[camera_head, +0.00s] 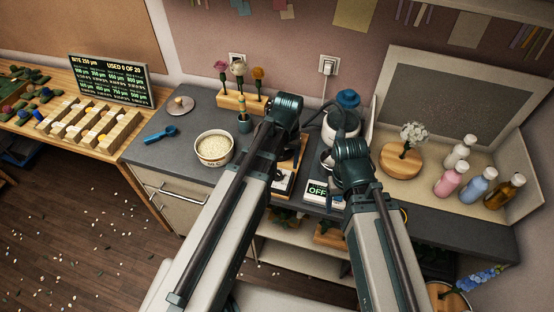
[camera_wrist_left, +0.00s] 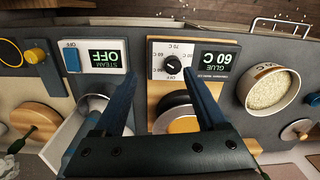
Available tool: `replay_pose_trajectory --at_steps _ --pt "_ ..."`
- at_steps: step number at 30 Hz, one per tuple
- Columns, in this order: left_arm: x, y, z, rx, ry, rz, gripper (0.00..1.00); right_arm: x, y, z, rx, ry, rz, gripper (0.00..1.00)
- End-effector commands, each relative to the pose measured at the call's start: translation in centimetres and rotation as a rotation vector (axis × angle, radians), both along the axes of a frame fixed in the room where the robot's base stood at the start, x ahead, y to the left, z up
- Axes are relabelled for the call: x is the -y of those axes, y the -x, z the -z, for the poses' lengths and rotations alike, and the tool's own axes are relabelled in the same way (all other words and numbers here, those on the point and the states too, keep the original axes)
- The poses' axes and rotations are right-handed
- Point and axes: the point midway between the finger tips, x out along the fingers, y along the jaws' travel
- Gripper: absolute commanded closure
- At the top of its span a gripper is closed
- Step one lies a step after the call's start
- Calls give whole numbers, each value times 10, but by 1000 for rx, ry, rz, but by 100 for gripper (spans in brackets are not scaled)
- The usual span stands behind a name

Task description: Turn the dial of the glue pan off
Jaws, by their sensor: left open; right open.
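The glue pan's control panel (camera_wrist_left: 215,62) shows in the left wrist view, with a lit display reading GLUE 60 C. Its black round dial (camera_wrist_left: 172,65) sits on the white face, with OFF and 70 C marked around it. The dark-rimmed pan (camera_wrist_left: 175,98) with orange contents is partly hidden by my gripper. My left gripper (camera_wrist_left: 160,77) is open and empty; its two fingers reach toward the panel's edge, with the dial beyond and between them. I cannot tell the height gap.
A similar steam panel (camera_wrist_left: 95,60) with a blue switch reads OFF beside the glue panel. A bowl of pale grains (camera_head: 214,148) and a flower stand (camera_head: 240,100) are left of my arms. A white steamer (camera_head: 342,122) and several bottles (camera_head: 450,180) stand to the right.

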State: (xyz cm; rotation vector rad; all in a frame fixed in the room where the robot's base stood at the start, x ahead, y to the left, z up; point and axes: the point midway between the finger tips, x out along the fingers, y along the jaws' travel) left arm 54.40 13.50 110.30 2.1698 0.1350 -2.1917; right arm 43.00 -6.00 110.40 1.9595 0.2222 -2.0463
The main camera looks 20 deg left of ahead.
Motion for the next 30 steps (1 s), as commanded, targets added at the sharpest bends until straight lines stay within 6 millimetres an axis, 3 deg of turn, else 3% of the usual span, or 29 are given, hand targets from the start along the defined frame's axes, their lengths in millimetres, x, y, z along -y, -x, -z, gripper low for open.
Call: replay_pose_trajectory --at_steps 1,3,14,23,30 --pt "-11 -14 -19 4 7 -42 26 0 0 -19 0 0 1 24" --pt "-20 -23 -26 7 15 -83 26 0 0 -26 0 -1 2 24" --pt "-31 -30 -26 12 23 -128 26 0 0 -27 0 -1 3 24" --pt "-31 -30 -6 12 22 -127 26 0 0 -6 0 -1 3 24" --pt "-31 -30 26 12 22 -126 26 0 0 26 1 0 0 24"
